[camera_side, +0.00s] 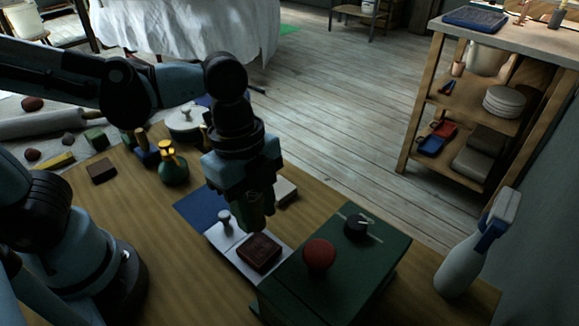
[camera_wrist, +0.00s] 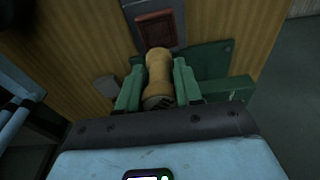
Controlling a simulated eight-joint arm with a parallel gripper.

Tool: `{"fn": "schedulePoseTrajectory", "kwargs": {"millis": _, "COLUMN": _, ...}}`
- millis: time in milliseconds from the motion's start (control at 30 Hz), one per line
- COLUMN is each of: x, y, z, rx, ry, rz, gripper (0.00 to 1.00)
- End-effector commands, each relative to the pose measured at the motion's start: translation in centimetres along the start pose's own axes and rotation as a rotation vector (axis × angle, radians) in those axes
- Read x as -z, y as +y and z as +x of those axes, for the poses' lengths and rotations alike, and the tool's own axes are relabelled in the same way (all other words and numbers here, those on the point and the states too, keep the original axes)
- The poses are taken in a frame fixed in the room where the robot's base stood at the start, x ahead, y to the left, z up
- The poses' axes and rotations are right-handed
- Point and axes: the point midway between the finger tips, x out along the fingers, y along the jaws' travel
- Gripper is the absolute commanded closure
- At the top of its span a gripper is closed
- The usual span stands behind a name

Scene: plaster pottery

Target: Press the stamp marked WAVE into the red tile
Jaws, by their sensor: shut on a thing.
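My gripper (camera_wrist: 157,84) is shut on a stamp with a tan wooden handle (camera_wrist: 158,66), seen between the green fingers in the wrist view. The dark red square tile lies on a pale grey plate (camera_side: 228,246). The tile also shows in the wrist view (camera_wrist: 157,28), beyond the stamp. I cannot tell the exact gap between stamp and tile.
A green box (camera_side: 340,275) with a red knob and black dial stands close right of the tile. A small grey knob (camera_side: 224,217) is at the plate's back left. A blue mat (camera_side: 194,205) lies behind.

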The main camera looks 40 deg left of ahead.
Motion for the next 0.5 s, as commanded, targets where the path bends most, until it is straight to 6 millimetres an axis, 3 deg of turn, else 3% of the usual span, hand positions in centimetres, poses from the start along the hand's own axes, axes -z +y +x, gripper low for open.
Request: {"fn": "schedulePoseTrajectory", "kwargs": {"millis": 500, "x": -0.7, "y": -0.1, "z": 4.6, "rx": 0.000, "ry": 0.000, "rz": -0.002, "gripper": 0.87}}
